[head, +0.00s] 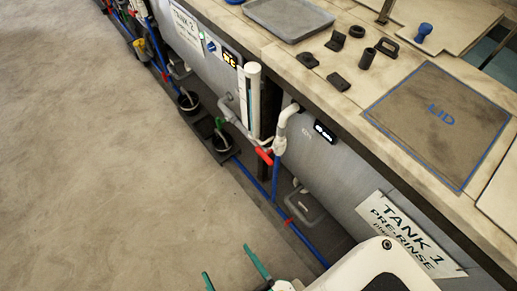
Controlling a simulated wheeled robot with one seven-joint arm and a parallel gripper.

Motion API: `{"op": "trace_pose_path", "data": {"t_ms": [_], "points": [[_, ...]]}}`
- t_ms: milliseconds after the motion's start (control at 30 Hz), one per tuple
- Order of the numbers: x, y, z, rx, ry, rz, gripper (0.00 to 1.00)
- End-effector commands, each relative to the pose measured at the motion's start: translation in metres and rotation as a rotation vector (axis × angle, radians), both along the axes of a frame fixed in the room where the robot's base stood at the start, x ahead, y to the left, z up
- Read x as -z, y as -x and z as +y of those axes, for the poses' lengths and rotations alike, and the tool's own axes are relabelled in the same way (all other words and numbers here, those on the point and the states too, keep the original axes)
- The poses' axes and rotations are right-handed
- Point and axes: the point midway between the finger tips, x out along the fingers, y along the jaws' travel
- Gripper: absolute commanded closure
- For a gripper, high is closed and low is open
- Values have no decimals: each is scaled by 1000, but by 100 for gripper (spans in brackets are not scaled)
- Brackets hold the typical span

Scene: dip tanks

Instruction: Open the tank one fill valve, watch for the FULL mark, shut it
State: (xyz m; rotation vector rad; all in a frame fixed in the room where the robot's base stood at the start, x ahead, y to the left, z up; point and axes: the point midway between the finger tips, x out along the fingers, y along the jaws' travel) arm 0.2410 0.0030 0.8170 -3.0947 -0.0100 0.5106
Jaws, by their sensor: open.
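The tank one front is a grey panel with a white sign reading TANK 1 PRE-RINSE (405,235), at lower right. A red lever (264,156) sits on the pipework at the panel's left end, beside a white elbow pipe (287,118). A blue pipe (276,180) runs down from there. A small black display (324,132) is on the panel; its reading is too small to tell. I cannot make out a FULL mark. My gripper (232,271) shows two green fingers, open and empty, at the bottom edge, apart from the lever.
A blue-outlined LID area (440,118) and a grey tray (288,17) lie on the countertop with several small black parts. Tank 2 (190,28) stands farther along. Dark buckets (222,141) and pipes line the tank foot. The floor (100,160) at left is clear.

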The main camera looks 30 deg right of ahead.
Motion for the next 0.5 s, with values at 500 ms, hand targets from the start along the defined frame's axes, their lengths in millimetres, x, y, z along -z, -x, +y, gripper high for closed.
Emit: {"op": "trace_pose_path", "data": {"t_ms": [500], "points": [[215, -96, -72, 347, 84, 389, 3]]}}
